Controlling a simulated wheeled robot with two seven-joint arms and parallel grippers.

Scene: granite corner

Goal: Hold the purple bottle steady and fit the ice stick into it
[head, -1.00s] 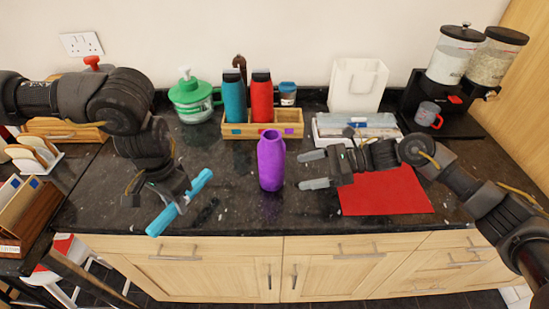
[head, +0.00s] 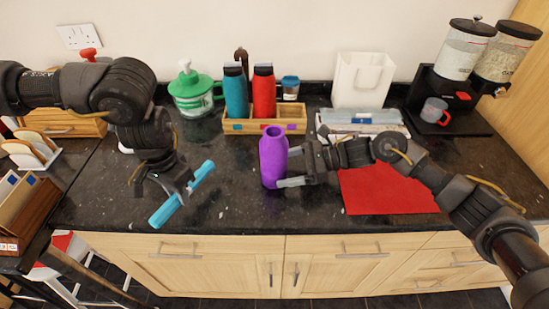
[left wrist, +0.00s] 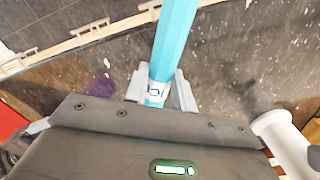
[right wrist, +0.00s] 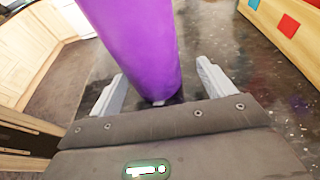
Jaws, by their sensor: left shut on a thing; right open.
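The purple bottle (head: 273,157) stands upright with an open top on the dark counter; it also fills the upper middle of the right wrist view (right wrist: 135,45). My right gripper (head: 284,166) is open, with its fingers on either side of the bottle. In the right wrist view the fingers (right wrist: 158,90) stand apart from it. The light-blue ice stick (head: 204,172) is held tilted by my left gripper (head: 186,190), to the left of the bottle. In the left wrist view the stick (left wrist: 174,40) passes between the shut fingers (left wrist: 160,92).
Behind the bottle is a wooden caddy (head: 250,128) with a teal bottle (head: 235,92) and a red bottle (head: 264,92). A red mat (head: 390,190) lies to the right. A green-lidded jar (head: 190,90) stands behind my left arm. Counter between stick and bottle is clear.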

